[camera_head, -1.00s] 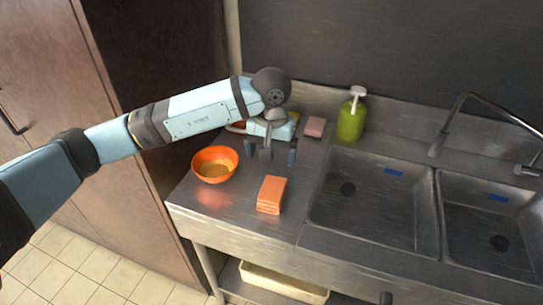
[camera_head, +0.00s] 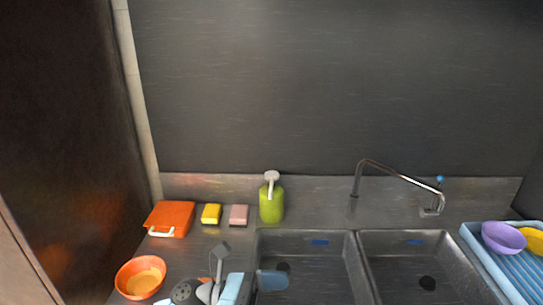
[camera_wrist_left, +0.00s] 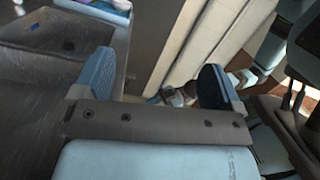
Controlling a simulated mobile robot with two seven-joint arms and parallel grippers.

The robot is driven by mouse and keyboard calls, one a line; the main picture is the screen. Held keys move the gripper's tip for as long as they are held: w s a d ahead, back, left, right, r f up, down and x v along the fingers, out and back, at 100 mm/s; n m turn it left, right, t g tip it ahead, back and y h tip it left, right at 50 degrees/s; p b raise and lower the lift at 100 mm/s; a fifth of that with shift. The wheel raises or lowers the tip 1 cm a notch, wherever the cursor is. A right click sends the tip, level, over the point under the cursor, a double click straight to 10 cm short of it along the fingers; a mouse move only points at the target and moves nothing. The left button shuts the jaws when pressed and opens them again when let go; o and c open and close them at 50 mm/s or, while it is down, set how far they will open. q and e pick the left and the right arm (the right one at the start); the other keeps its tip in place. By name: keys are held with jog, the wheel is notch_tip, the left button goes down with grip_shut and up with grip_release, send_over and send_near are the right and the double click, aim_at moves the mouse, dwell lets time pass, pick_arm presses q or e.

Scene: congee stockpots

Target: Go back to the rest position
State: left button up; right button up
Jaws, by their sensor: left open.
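My left gripper (camera_head: 250,284) is at the bottom edge of the head view, in front of the left sink basin. Only part of it shows there. In the left wrist view the left gripper (camera_wrist_left: 155,80) is open, its two blue fingers wide apart with nothing between them.
An orange bowl (camera_head: 140,278), orange board (camera_head: 171,217), yellow sponge (camera_head: 211,214), pink sponge (camera_head: 239,215) and green soap bottle (camera_head: 271,205) stand on the counter's left. The faucet (camera_head: 400,177) rises behind the basins. A blue rack (camera_head: 488,262) holds bowls at right.

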pick_arm(q)
jog(key=a+f+n+t+y+p, duration=0.1)
jog(key=a+f+n+t+y, duration=0.4)
jog(key=n, duration=0.7)
jog(key=a+f+n+t+y+p, duration=0.1)
jog(key=a+n+t+y, duration=0.15)
jog(key=n+t, duration=0.75)
jog(key=a+f+n+t+y+p, duration=0.25)
jog(key=a+n+t, duration=0.2)
jog(key=n, duration=0.95)
jog(key=s+a+f+n+g+y, duration=0.3)
jog(key=s+a+f+n, duration=0.1)
jog(key=s+f+n, duration=0.2)
jog(key=s+a+f+n+g+y, duration=0.3)
jog(key=s+a+f+n+g, duration=0.1)
jog(key=s+f+n, duration=0.2)
notch_tip(320, 180, down, 2)
jog(key=shift+s+f+n+y+p, duration=0.25)
jog(key=shift+n+y+p, duration=0.15)
jog(key=shift+n, duration=0.4)
jog(key=shift+o, duration=0.4)
jog(key=shift+r, duration=0.1)
jog(key=shift+w, duration=0.1)
